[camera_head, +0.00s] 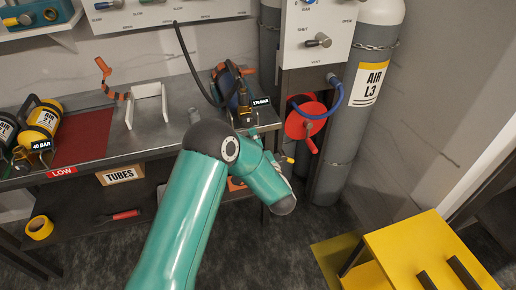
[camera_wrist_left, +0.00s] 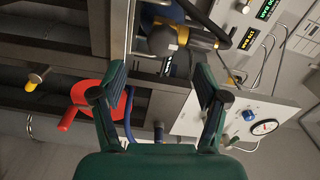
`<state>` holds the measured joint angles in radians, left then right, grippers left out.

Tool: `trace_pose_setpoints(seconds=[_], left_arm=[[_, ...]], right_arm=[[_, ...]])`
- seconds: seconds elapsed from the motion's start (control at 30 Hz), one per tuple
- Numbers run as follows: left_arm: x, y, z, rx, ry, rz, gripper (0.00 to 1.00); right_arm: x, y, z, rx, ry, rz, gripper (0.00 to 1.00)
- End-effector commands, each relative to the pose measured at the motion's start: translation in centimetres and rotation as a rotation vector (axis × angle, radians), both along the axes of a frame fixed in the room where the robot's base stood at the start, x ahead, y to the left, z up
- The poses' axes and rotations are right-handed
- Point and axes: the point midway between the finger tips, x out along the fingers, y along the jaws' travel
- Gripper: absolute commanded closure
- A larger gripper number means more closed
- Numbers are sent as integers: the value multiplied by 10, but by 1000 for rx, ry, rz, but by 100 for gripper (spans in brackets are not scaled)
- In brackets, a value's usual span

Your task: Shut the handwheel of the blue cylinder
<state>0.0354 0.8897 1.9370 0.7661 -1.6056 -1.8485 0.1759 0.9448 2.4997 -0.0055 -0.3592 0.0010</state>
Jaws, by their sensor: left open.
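The blue cylinder (camera_head: 233,98) lies at the right end of the bench behind a tag reading 170 BAR, with a brass-coloured valve (camera_head: 243,95) at its near end. In the left wrist view the blue cylinder (camera_wrist_left: 150,14) is at the top edge, and a dark rounded knob (camera_wrist_left: 160,41), seemingly its handwheel, faces me. My left gripper (camera_wrist_left: 159,82) is open and empty, its fingertips apart and below the knob in the picture, not visibly touching it. In the head view my own arm hides most of this gripper. My right gripper is not in view.
A red wheel with a handle (camera_head: 305,122) and a blue hose (camera_head: 334,95) are right of the bench, by the tall AIR L3 cylinder (camera_head: 377,55). A white rack (camera_head: 148,103) and yellow cylinder (camera_head: 42,118) lie left. A yellow stand (camera_head: 425,245) is front right.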

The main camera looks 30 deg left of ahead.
Motion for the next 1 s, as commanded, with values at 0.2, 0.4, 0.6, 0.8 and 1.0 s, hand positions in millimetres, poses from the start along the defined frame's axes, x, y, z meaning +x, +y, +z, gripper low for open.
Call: trace_pose_setpoints(seconds=[0.2,0.4,0.6,0.8,1.0], left_arm=[[-16,-19,-1,-1,1,0,26],[-19,-21,0,0,0,1,26],[-19,-21,-1,0,0,1,26],[-19,-19,1,0,3,6,26],[-41,-2,-25,-37,133,-43,26]], right_arm=[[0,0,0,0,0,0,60],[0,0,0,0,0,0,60],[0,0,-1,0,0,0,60],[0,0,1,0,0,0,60],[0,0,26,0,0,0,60]])
